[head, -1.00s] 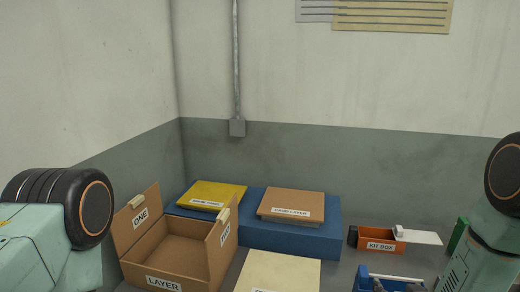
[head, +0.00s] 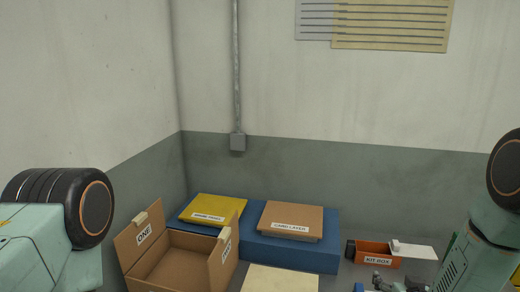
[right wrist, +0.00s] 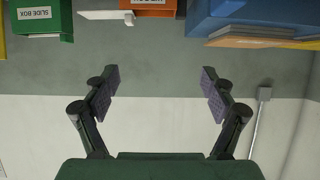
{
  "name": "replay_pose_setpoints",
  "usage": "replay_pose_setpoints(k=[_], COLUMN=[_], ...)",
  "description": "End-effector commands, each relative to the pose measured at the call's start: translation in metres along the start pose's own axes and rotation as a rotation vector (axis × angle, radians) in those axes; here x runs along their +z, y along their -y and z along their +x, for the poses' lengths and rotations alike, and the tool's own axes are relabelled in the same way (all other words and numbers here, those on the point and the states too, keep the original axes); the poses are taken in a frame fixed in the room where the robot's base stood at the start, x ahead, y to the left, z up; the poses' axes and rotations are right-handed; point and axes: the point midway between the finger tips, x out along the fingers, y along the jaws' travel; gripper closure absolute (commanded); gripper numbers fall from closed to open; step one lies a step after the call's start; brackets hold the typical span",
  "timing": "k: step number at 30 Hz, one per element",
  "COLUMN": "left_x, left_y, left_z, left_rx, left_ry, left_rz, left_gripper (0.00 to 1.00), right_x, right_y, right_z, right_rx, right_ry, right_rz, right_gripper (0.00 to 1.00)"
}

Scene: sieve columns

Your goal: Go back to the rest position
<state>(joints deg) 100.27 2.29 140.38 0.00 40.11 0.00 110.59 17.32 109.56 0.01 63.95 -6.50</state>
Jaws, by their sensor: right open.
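My right gripper (head: 392,284) shows at the bottom right of the head view, partly cut off by the lower edge. In the right wrist view its two fingers (right wrist: 160,92) stand wide apart with nothing between them. My left arm comes in at the left of the head view; its gripper is out of view.
An open cardboard box (head: 198,240) stands left of centre. A blue platform (head: 290,257) bears a yellow board (head: 215,205) and a card layer (head: 293,213). An orange kit box (head: 377,248) stands right. A green slide box (right wrist: 52,22) shows in the wrist view.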

Motion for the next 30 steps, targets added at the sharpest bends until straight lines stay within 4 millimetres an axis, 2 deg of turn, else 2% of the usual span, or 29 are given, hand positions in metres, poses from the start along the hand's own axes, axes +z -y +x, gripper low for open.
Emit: replay_pose_setpoints(k=[3,6,14,30], left_x=[0.000,0.000,0.000,0.000], left_y=[0.000,0.000,0.000,0.001], left_z=[-0.012,0.002,0.025,0.069], left_rx=[0.000,0.000,0.000,0.000], left_ry=[0.000,0.000,0.000,0.000], left_rz=[0.000,0.000,0.000,0.000], left_gripper=[0.60,0.60,0.60,0.60], right_x=[-0.012,0.001,0.019,0.055], right_y=[0.000,0.003,0.017,0.049], right_z=[-0.006,-0.003,-0.006,-0.027], right_rx=[0.000,-0.035,-0.139,-0.383], right_ry=[0.000,0.001,0.002,0.002], right_rz=[0.000,-0.015,-0.066,-0.183], right_gripper=[0.16,0.16,0.16,0.16])
